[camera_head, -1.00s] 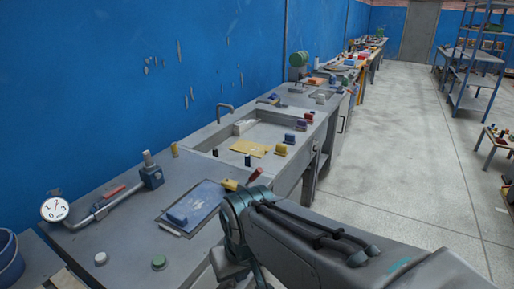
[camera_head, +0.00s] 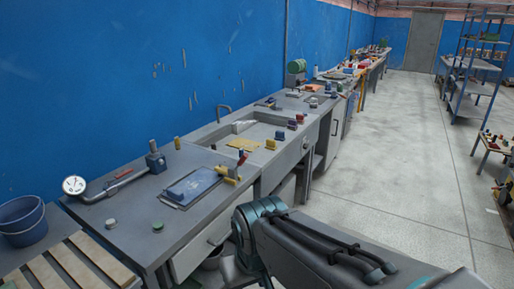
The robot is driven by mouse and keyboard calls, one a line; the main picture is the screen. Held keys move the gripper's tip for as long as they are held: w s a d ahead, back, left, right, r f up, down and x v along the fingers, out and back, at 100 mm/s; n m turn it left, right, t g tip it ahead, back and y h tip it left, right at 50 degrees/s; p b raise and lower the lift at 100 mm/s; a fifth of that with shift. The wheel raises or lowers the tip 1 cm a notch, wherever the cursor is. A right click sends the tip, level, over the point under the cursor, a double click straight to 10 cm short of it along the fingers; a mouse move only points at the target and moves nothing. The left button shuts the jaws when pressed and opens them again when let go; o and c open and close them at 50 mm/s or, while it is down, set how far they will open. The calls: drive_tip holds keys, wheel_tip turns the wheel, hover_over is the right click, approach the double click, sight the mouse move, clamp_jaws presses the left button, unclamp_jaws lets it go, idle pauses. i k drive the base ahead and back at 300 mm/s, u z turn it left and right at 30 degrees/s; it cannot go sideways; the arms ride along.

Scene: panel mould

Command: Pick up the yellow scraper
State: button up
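A small yellow object (camera_head: 230,174) lies at the front edge of the grey bench, by the right side of a blue tray-like panel (camera_head: 190,187). A short red piece (camera_head: 242,157) stands right beside it. A flat yellow piece (camera_head: 243,144) lies further back in the recessed, sink-like basin. Both yellow things are small, and I cannot tell for sure which is the scraper. My arm crosses the lower right in front of the bench. My gripper itself does not show.
A pipe with a round gauge (camera_head: 74,185) lies on the near bench. A blue bucket (camera_head: 22,222) and wooden slats (camera_head: 75,266) are at the lower left. Small blocks (camera_head: 271,144) line the basin's front edge. Open floor (camera_head: 400,170) lies to the right.

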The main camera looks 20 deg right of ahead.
sight(271, 143)
drive_tip(key=z, duration=0.65)
drive_tip(key=i, duration=0.75)
drive_tip(key=z, duration=0.95)
drive_tip(key=i, duration=1.25)
drive_tip(key=u, duration=0.75)
drive_tip(key=i, duration=0.9)
drive_tip(key=u, duration=0.8)
